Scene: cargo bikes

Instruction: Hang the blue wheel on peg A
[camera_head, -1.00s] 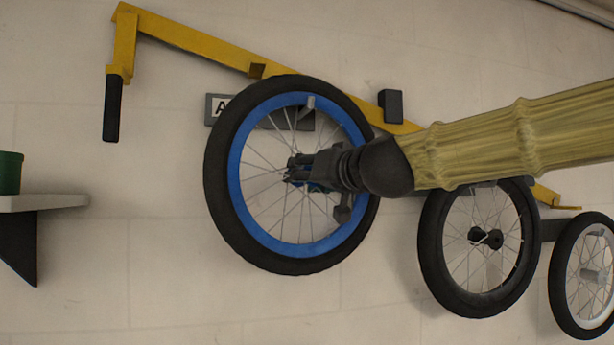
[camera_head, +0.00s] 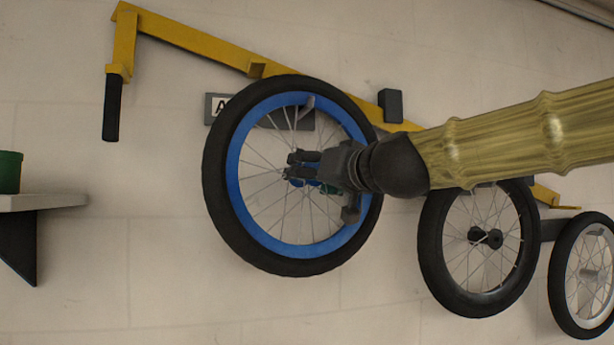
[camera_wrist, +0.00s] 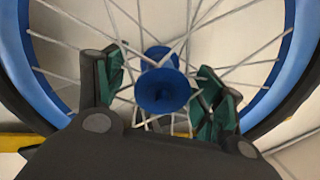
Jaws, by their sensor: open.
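The blue wheel (camera_head: 233,165), with a black tyre and blue rim, is against the wall in front of the plate marked A (camera_head: 217,107). The hooked tip of peg A (camera_head: 308,104) shows through the spokes just inside the top of the rim, so the wheel appears to hang on it. My gripper (camera_head: 289,165) is open in front of the wheel's middle. In the wrist view, its green-padded fingers (camera_wrist: 163,80) stand apart on either side of the blue hub (camera_wrist: 162,92), with visible gaps to it.
A yellow bar (camera_head: 195,42) with a black grip runs behind the wheel's top. A black-rimmed wheel (camera_head: 430,245) and a white-rimmed wheel (camera_head: 562,275) hang to the right. A shelf (camera_head: 45,202) with a green pot (camera_head: 10,172) is at the left. Wall below is bare.

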